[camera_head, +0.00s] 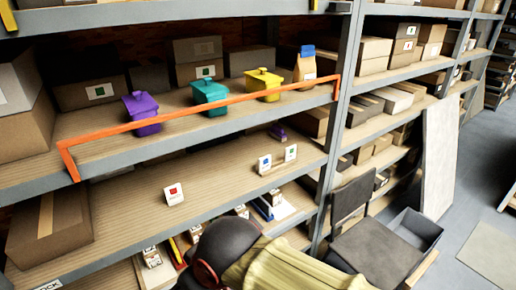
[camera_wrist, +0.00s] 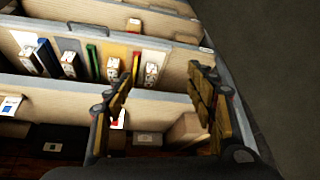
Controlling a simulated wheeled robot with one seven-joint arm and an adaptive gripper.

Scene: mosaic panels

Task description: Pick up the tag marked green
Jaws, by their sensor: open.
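The tag marked green (camera_head: 291,153) is a small white card standing on the middle shelf board (camera_head: 130,205) in the head view. A tag marked blue (camera_head: 264,164) stands just left of it, and a tag marked red (camera_head: 174,194) stands farther left. My gripper (camera_wrist: 163,88) is open and empty in the wrist view, its two fingers wide apart. A blue-marked tag (camera_wrist: 11,105) shows at the left edge there, and a red-marked tag (camera_wrist: 118,119) shows beside the left finger. I cannot make out the green tag in the wrist view. In the head view my fingers are not distinguishable.
An orange rail (camera_head: 205,108) runs along the upper shelf, before purple (camera_head: 141,107), teal (camera_head: 210,95) and yellow (camera_head: 262,83) lidded pots. A small purple object (camera_head: 278,132) lies behind the green tag. A dark chair (camera_head: 375,245) stands at the right.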

